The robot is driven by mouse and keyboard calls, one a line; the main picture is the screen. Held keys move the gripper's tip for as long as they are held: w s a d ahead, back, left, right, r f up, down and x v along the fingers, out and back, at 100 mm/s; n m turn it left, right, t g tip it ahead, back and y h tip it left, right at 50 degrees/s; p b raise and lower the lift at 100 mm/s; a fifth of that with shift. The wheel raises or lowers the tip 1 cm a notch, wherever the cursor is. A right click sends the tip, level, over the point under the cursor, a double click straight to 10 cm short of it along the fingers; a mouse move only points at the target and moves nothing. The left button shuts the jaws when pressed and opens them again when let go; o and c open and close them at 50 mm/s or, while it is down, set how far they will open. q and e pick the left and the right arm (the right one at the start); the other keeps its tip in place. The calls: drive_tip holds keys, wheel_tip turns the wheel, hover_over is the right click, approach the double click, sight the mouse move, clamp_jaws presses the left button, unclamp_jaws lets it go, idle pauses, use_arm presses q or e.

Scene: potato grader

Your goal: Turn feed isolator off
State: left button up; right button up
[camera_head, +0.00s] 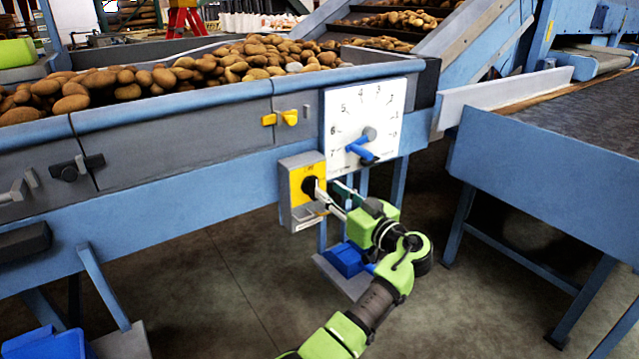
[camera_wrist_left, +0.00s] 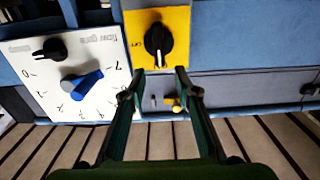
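The feed isolator is a grey box with a yellow plate (camera_head: 296,180), fixed to the side of the blue frame. Its black rotary knob (camera_head: 309,186) is partly covered by my gripper in the head view. In the left wrist view the knob (camera_wrist_left: 158,45) shows clearly on the yellow plate (camera_wrist_left: 181,20), its grip bar running up and down the picture; faint lettering lies left of it. My left gripper (camera_head: 329,189) is at the isolator. Its two fingers (camera_wrist_left: 160,74) are apart, with the knob just beyond the tips. Contact cannot be told. My right gripper is not in view.
A white flow gate dial (camera_head: 391,105) with a blue handle (camera_head: 361,150) sits close to the isolator's upper right. Yellow catches (camera_head: 289,117) are above it. Potatoes (camera_head: 130,82) fill the hopper. A blue conveyor frame (camera_head: 540,165) stands right, with open floor between.

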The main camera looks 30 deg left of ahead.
sight(317, 182)
use_arm(q)
drive_tip(key=x, duration=0.6)
drive_tip(key=shift+w+a, duration=0.1)
drive_tip(key=shift+a, duration=0.1)
clamp_jaws()
